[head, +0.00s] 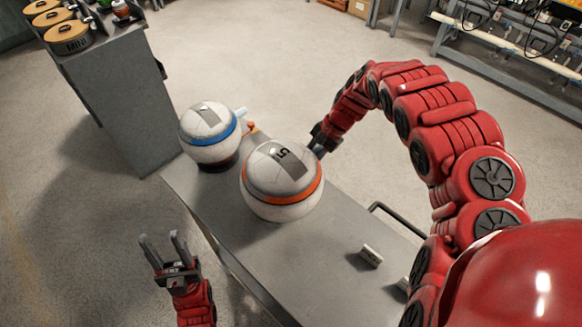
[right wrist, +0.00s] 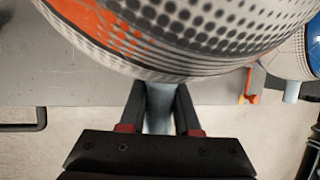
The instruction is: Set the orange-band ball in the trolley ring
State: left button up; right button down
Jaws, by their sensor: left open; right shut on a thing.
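The orange-band ball (head: 283,182), white with a dark "5" patch, is over the grey trolley (head: 310,265). It also fills the top of the right wrist view (right wrist: 190,30). My right gripper (head: 319,147) is at its far right side, shut on the ball's pale blue handle (right wrist: 159,105). The ball's underside is hidden, so I cannot tell whether it rests on the trolley or hangs just above it. No empty ring shows. My left gripper (head: 164,248) is open and empty, left of the trolley's edge.
A blue-band ball (head: 209,133) with a pale handle sits in a dark seat at the trolley's far end, close to the orange-band ball. A small orange lever (head: 252,128) is beside it. A grey cabinet (head: 115,95) stands at the far left. The near trolley top is mostly clear.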

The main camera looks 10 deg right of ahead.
jog(key=a, duration=0.2)
jog(key=w+a+p, duration=0.1)
jog(key=a, duration=0.1)
jog(key=shift+w+a+f, duration=0.15)
jog(key=shift+a+f, duration=0.05)
jog(key=shift+a, duration=0.1)
jog(key=shift+f+p, duration=0.4)
jog(key=shift+f, duration=1.35)
jog(key=shift+f, duration=0.1)
jog(key=shift+d+f, duration=0.1)
jog(key=shift+f, duration=0.3)
jog(key=c, duration=0.6)
grip_release()
